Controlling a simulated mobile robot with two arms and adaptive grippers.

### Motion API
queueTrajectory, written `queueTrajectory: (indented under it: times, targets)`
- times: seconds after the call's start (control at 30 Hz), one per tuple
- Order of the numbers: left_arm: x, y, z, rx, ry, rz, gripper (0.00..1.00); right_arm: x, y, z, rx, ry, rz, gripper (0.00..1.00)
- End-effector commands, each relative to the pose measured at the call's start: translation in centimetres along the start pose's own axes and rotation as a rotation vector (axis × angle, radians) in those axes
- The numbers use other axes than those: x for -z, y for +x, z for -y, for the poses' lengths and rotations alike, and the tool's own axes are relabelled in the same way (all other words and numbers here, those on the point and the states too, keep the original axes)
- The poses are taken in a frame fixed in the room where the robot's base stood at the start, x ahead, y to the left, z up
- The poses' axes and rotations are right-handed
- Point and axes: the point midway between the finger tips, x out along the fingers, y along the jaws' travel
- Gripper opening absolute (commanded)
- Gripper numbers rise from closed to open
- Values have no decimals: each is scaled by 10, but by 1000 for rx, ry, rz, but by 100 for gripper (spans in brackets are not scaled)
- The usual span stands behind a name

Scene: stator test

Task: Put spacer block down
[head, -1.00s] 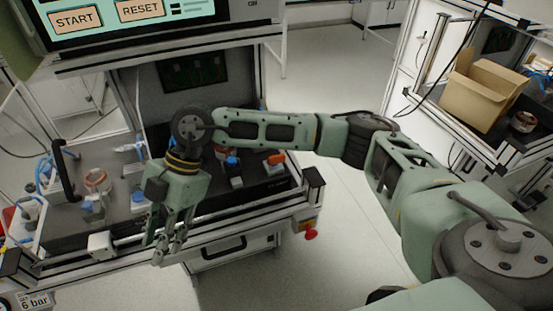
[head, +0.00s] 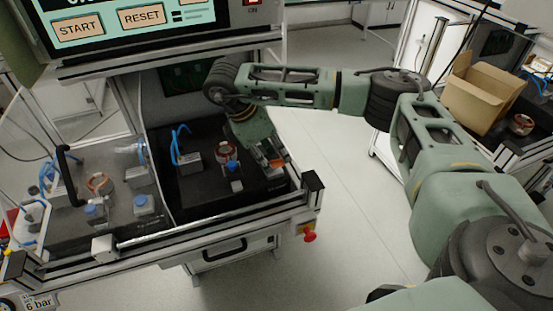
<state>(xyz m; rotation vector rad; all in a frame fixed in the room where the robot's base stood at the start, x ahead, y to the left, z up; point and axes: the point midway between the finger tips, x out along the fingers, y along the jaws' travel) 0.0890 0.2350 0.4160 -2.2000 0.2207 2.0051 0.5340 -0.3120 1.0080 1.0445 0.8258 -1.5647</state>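No part is clearly recognisable as the spacer block. My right gripper (head: 268,158) points down at the right side of the black work surface (head: 215,202), with my forearm above it. Its fingers are small and largely hidden by its own body, so I cannot tell whether they are open or hold something. A small orange part (head: 276,163) shows right at the fingertips; whether it is touched or held is unclear. My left gripper is out of view.
A copper-wound stator (head: 227,152) and a blue-topped fixture (head: 235,172) stand just left of the gripper. A grey block with blue hoses (head: 188,160) is farther left. Another copper ring (head: 99,183) sits on the left. A cardboard box (head: 482,92) stands at the right.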

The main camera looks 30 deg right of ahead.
Motion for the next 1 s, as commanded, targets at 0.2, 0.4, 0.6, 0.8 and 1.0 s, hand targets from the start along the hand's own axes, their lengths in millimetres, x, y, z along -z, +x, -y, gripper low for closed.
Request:
queueTrajectory:
  times: [0.2, 0.4, 0.6, 0.8, 1.0]
  targets:
    - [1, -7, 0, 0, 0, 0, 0, 0, 19, 0, 0, -1, -1, 30]
    - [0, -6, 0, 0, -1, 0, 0, 0, 20, 0, 0, -1, -2, 30]
    - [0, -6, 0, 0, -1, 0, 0, 0, 19, 0, 0, -2, -2, 13]
    - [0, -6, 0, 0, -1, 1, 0, 0, 19, 0, 0, -2, -2, 0]
    - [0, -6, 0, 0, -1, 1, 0, 0, 19, 0, 0, -2, -2, 0]
